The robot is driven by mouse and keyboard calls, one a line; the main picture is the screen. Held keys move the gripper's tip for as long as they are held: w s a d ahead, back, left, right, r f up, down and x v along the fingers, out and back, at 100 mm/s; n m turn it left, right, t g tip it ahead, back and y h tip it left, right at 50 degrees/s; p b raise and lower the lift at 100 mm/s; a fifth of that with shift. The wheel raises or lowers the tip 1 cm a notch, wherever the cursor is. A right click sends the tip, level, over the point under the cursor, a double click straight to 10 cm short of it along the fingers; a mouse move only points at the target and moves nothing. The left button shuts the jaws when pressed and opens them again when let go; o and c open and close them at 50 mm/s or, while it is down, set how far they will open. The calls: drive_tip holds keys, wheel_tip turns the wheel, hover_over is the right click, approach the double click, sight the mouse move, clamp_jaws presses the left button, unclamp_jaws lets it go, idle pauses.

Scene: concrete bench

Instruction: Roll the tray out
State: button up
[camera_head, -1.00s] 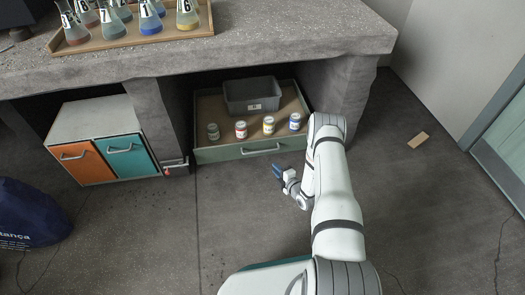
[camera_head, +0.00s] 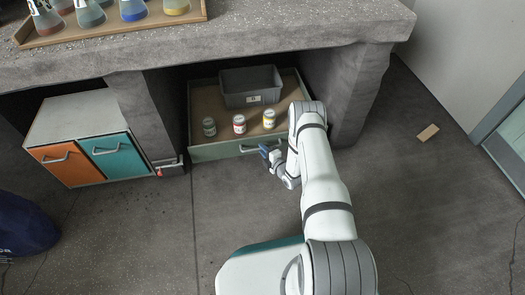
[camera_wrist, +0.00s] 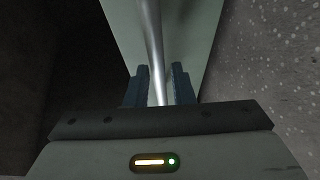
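The tray (camera_head: 203,112) is a low drawer-like box with a brown floor and pale green front (camera_head: 214,152), under the concrete bench. A metal bar handle (camera_head: 250,149) is on its front. My gripper (camera_head: 268,154) is at the right part of this handle. In the wrist view, the handle bar (camera_wrist: 154,45) runs between my two dark blue fingers (camera_wrist: 160,85), with a gap showing beside it, so the fingers are open around it. The tray holds a grey bin (camera_head: 250,88) and several small jars (camera_head: 239,124); my arm hides the tray's right front corner.
A cabinet with orange and teal doors (camera_head: 107,151) stands left of the tray, past a concrete leg (camera_head: 147,115). Flasks stand on a wooden tray (camera_head: 110,28) on the bench top. A small tan block (camera_head: 427,133) lies on the floor at right.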

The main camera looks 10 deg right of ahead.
drive_tip(key=shift+w+a+f, duration=0.1)
drive_tip(key=shift+w+a, duration=0.15)
drive_tip(key=shift+w, duration=0.45)
clamp_jaws()
